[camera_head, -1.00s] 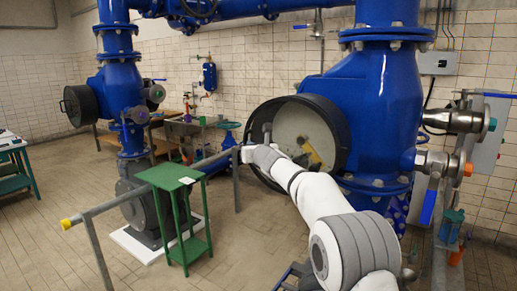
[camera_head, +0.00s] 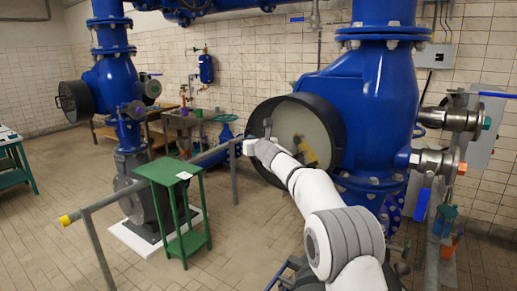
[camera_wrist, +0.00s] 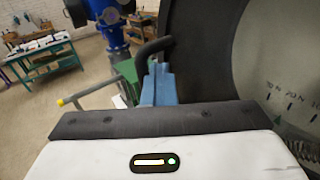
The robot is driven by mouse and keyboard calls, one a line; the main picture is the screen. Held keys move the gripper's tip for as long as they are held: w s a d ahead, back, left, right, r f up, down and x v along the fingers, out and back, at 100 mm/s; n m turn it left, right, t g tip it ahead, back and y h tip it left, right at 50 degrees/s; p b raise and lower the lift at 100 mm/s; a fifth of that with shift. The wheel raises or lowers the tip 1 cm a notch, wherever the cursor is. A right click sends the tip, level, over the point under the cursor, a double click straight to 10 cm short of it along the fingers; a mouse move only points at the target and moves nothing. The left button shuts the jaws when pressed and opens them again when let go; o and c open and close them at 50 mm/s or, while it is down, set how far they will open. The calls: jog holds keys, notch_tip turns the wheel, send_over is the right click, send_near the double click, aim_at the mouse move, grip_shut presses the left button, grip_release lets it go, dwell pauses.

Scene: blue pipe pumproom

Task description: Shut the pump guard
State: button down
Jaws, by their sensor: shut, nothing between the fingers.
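The pump guard (camera_head: 338,122) is a deep black round rim on the near blue pump (camera_head: 388,120). A pale face with a yellow part shows inside its ring. In the wrist view its dark curved wall (camera_wrist: 205,55) fills the right side, beside a pale dial with markings. A bent black handle (camera_wrist: 152,47) stands just behind the fingertips. My gripper (camera_wrist: 157,72) is shut and empty, its blue-grey fingers close together by the handle. I cannot tell whether they touch it. In the head view my wrist covers the guard's lower left edge.
A grey rail (camera_head: 130,192) with a yellow end and a green stand (camera_head: 170,170) are left of my arm. A second blue pump with a black round cover (camera_head: 73,101) stands farther left. Valves (camera_head: 435,160) are at right. The left floor is open.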

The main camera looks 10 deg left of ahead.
jog(key=r, duration=0.1)
jog(key=r+p, duration=0.1)
jog(key=shift+s+r+y, duration=0.25)
jog(key=shift+r+y, duration=0.05)
jog(key=s+d+f+b, duration=0.3)
jog(key=s+b, duration=0.6)
jog(key=s, duration=0.2)
jog(key=d+f+n+t+h+p, duration=0.1)
jog(key=d+n+h, duration=0.25)
jog(key=n, duration=1.05)
jog(key=d+f+n+t+h+p, duration=0.1)
jog(key=d+n+h, duration=0.3)
jog(key=n, duration=1)
jog(key=s+a+r+n+g+y, duration=0.1)
jog(key=s+a+n+y, duration=0.15)
jog(key=n, duration=0.65)
jog(key=s+a+n+g+y+p, duration=0.1)
jog(key=n+y, duration=0.2)
jog(key=n, duration=0.6)
jog(key=s+a+r+n+g+y, duration=0.1)
jog(key=s+n+y, duration=0.15)
jog(key=n, duration=0.75)
jog(key=w+a+r+y+p, duration=0.1)
jog(key=w+a+p, duration=0.6)
jog(key=w, duration=0.5)
jog(key=shift+w+a+r+p, duration=0.15)
jog(key=shift+w+a+p, duration=0.05)
jog(key=shift+w+p, duration=0.25)
